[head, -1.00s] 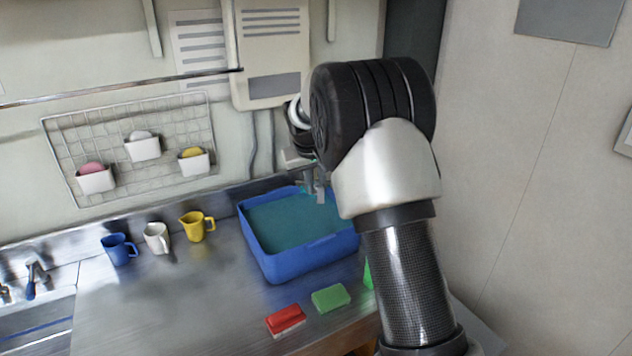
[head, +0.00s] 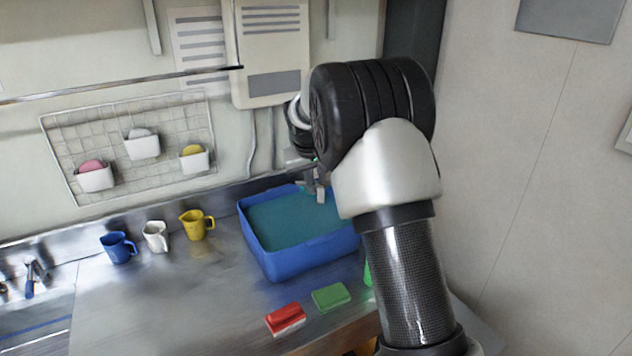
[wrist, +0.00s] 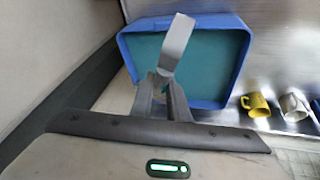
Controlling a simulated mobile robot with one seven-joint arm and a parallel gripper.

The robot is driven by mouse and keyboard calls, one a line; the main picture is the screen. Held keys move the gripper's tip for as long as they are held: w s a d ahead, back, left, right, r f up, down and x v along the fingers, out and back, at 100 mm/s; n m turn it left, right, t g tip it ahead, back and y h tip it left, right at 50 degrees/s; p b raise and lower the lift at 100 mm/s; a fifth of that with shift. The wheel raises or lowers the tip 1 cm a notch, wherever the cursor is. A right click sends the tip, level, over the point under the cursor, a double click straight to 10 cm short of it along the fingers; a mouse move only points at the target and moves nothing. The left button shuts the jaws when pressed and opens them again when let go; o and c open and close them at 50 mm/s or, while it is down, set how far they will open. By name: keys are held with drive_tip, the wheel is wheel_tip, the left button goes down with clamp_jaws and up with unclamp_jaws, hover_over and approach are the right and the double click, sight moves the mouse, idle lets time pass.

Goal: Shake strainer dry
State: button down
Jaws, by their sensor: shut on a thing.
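My gripper (wrist: 168,96) is shut on a grey handle-like piece (wrist: 176,45), taken to be the strainer's handle, in the wrist view. The piece reaches out over the blue tub (wrist: 240,65). The strainer's basket cannot be made out in either view. In the head view the blue tub (head: 308,262) stands on the steel counter with teal water or lining inside. My gripper (head: 318,190) shows small at the tub's back right, above its rim, partly hidden by my arm.
A blue mug (head: 118,247), a white mug (head: 155,237) and a yellow jug (head: 196,225) stand left of the tub. A red sponge (head: 285,318) and a green sponge (head: 331,297) lie in front. A sink (head: 35,320) is at far left. The counter's middle is clear.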

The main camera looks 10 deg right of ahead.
drive_tip(key=shift+r+p, duration=1.3)
drive_tip(key=shift+r, duration=0.65)
drive_tip(key=shift+f+b, duration=1.35)
drive_tip(key=shift+f, duration=0.5)
